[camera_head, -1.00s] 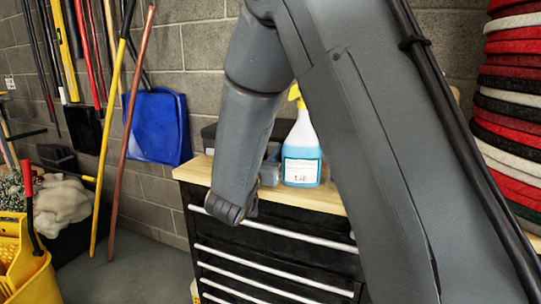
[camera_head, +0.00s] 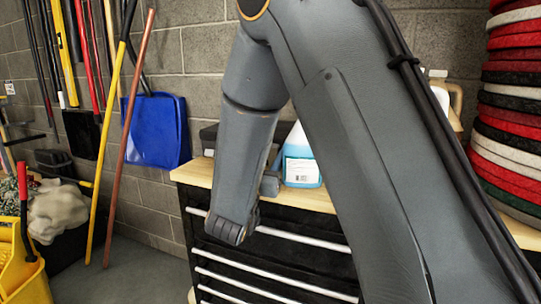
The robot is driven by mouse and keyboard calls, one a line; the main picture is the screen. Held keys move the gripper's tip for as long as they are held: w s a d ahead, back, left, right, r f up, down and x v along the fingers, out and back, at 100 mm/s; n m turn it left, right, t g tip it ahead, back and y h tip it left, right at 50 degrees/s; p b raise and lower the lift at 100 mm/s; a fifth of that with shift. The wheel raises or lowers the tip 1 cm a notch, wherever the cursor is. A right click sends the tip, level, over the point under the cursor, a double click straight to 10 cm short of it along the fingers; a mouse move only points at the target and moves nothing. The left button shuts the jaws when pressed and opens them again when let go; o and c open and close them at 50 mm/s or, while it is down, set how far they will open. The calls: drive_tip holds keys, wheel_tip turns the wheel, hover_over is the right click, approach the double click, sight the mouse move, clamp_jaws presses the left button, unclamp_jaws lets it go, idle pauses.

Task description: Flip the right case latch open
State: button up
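A dark box (camera_head: 208,136), which may be the case, stands at the back of the wooden-topped workbench. My grey arm covers most of it, and only its left end and a strip to the right of the forearm show. I cannot make out any latch, so the right latch is hidden or too small to tell. My arm reaches down in front of the bench and its lower visible joint hangs before the top drawer. My gripper's fingers do not show. A small grey piece shows beside the forearm over the worktop; I cannot tell what it is part of.
Black drawers (camera_head: 290,250) with silver handles are below. Stacked red, black and white pads (camera_head: 510,120) rise at right. A yellow bucket (camera_head: 22,270) stands at left.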

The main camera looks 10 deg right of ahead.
drive_tip(key=shift+a, duration=0.1)
drive_tip(key=shift+b+v, duration=0.35)
drive_tip(key=shift+v, duration=3.55)
